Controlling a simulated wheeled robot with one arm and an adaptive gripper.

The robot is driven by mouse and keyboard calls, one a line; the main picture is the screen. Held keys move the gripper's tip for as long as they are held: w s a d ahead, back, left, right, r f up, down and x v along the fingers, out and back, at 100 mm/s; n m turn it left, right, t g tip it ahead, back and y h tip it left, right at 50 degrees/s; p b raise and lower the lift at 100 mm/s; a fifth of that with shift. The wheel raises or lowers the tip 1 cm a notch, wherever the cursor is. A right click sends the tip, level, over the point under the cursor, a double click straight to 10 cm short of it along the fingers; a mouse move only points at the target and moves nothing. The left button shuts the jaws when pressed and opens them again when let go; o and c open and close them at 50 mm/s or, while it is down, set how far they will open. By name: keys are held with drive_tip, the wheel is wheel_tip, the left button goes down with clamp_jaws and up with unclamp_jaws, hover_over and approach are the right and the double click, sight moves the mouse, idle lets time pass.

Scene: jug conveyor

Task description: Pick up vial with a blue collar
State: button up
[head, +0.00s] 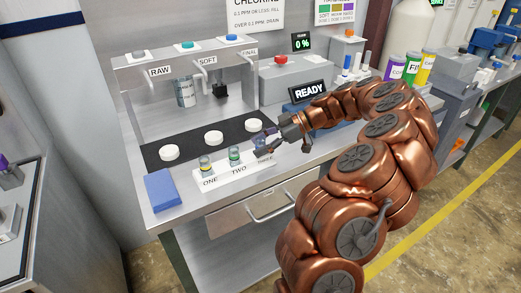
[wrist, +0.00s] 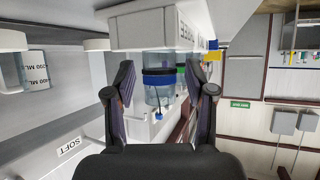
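The vial with a blue collar (wrist: 158,88) is clear and stands in the slot marked THREE of the white rack (head: 236,181). In the head view the vial (head: 260,138) is partly hidden by my gripper (head: 280,141). In the wrist view my gripper (wrist: 160,80) is open, with one finger on each side of the vial and a gap on both sides. I cannot tell how far the fingertips reach along it.
Several white caps (head: 213,138) lie on the black mat behind the rack. A blue pad (head: 162,190) lies left of it. The dispenser (head: 183,67) with SOFT and RAW taps stands at the back, with a labelled beaker (head: 185,94) under it.

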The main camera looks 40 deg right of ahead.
drive_tip(key=c, duration=0.9)
drive_tip(key=shift+r, duration=0.1)
